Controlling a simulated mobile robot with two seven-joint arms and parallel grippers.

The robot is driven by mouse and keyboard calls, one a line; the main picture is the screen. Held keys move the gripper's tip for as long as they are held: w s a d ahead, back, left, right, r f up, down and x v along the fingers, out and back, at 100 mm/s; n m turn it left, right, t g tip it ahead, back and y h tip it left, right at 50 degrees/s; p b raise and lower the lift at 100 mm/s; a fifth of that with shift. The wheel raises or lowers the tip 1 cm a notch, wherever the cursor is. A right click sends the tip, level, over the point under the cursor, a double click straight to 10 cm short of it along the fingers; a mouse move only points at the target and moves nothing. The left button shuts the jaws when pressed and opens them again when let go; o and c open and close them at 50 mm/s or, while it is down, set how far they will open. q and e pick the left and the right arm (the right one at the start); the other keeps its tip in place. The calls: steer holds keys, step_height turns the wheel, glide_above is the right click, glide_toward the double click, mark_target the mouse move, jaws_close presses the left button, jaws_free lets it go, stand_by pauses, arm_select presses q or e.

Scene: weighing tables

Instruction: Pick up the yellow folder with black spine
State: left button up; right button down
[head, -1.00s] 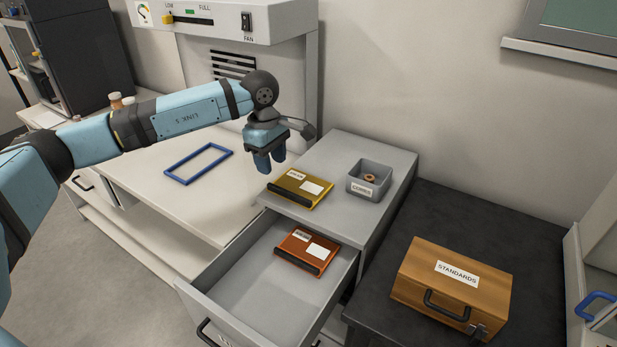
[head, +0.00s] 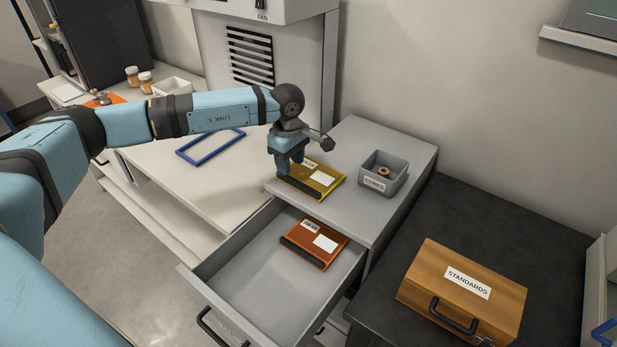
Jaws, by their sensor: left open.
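The yellow folder with black spine (head: 325,184) lies flat on the grey cabinet top (head: 353,215), near its left edge. Its black spine faces the front, and white labels show on its cover. My left gripper (head: 289,170) is open and points down at the left part of the folder, partly covering it. I cannot tell whether the fingertips touch the folder. My right gripper is not in view.
An orange folder (head: 312,231) lies in the open drawer (head: 252,277) below. A grey bin (head: 372,186) stands right of the yellow folder. A wooden STANDARDS box (head: 440,280) sits on the dark table. A blue frame (head: 186,153) lies on the white bench at left.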

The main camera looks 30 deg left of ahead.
mark_target(292, 178)
arm_select(q)
steer(key=f, duration=0.2)
steer(key=f+p, duration=0.1)
steer(key=shift+s+d+f, duration=0.25)
steer(key=shift+d+f, duration=0.05)
steer(key=shift+f, duration=0.55)
jaws_close()
steer(key=shift+r, duration=0.2)
